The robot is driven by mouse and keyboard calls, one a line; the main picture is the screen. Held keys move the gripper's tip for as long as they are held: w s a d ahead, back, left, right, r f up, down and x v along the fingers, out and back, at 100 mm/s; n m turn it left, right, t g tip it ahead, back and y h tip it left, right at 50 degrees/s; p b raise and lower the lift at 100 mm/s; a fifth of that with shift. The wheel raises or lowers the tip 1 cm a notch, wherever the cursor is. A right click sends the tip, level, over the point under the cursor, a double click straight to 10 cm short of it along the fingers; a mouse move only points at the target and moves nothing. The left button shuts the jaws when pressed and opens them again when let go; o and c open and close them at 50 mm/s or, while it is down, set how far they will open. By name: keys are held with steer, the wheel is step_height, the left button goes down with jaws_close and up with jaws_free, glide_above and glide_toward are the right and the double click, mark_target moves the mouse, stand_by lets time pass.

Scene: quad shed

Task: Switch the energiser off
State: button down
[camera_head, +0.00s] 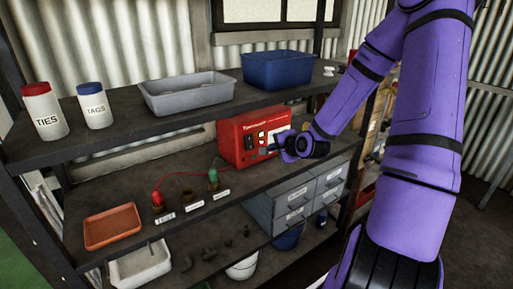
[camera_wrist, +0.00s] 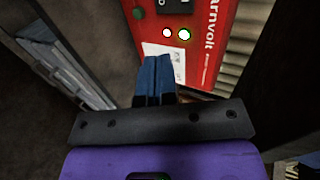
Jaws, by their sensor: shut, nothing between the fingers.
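The energiser is a red box (camera_head: 232,145) on the middle shelf, with a black switch (camera_head: 250,142) on the left of its front and a pale label on the right. My gripper (camera_head: 279,149) is at the right part of the front, in front of the label. Its blue fingers (camera_wrist: 155,62) are together and empty, below the lamps. I cannot tell if the fingertips touch the front.
Red and green leads run from the energiser to small labelled posts (camera_head: 191,196). An orange tray (camera_head: 112,228) is at the left. Grey drawers (camera_head: 298,197) sit below. The upper shelf holds a grey tub (camera_head: 187,92), a blue tub (camera_head: 277,70) and two jars, close above the energiser.

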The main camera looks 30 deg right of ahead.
mark_target(252, 146)
steer(key=s+f+t, duration=0.2)
steer(key=t, duration=0.1)
steer(key=shift+s+a+f, duration=0.2)
steer(key=shift+s+f, duration=0.15)
steer(key=x, duration=1.4)
stand_by(0.4)
